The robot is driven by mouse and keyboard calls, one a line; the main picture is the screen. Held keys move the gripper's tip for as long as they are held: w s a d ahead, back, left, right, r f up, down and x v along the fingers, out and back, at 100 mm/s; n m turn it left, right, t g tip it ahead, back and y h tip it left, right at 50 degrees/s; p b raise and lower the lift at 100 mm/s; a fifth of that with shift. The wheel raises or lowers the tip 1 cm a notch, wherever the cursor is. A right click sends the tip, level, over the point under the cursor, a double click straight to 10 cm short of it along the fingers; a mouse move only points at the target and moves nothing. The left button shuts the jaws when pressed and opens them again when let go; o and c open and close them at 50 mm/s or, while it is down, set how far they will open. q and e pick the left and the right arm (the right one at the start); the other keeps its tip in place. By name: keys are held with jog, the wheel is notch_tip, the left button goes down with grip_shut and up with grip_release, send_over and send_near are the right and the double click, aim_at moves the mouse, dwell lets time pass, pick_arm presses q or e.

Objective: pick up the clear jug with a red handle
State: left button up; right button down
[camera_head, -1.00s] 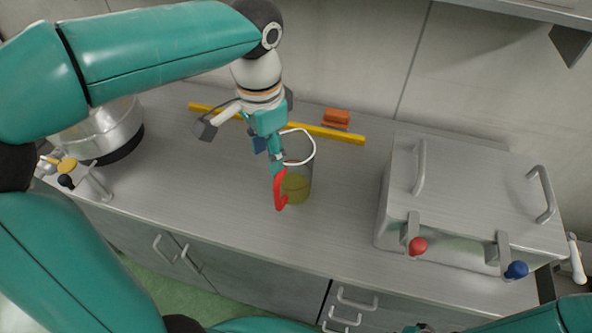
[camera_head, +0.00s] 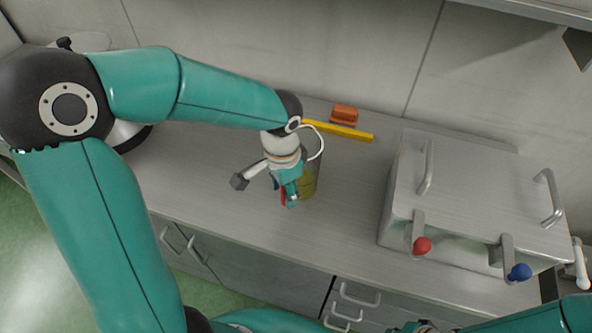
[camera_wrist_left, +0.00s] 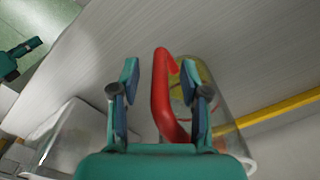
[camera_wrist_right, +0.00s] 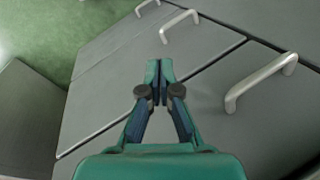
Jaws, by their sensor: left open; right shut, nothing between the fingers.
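The clear jug (camera_head: 309,180) with yellow-green liquid stands upright on the counter, partly hidden behind my left gripper (camera_head: 288,200) in the head view. Its red handle (camera_wrist_left: 163,95) shows between the spread fingers of my left gripper (camera_wrist_left: 160,75) in the left wrist view. The left gripper is open, with a gap on each side of the handle. The jug's body (camera_wrist_left: 235,140) lies behind and to the right of the right-hand finger there. My right gripper (camera_wrist_right: 160,68) is shut and empty, in front of grey cabinet fronts.
A yellow bar (camera_head: 345,131) and an orange block (camera_head: 344,114) lie behind the jug. A steel box (camera_head: 470,185) with handles and red and blue knobs stands to the right. A metal pot at the left is mostly hidden by my arm. The counter's front (camera_head: 250,225) is clear.

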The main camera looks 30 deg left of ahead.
pick_arm(q)
jog(key=shift+f, duration=0.65)
grip_shut()
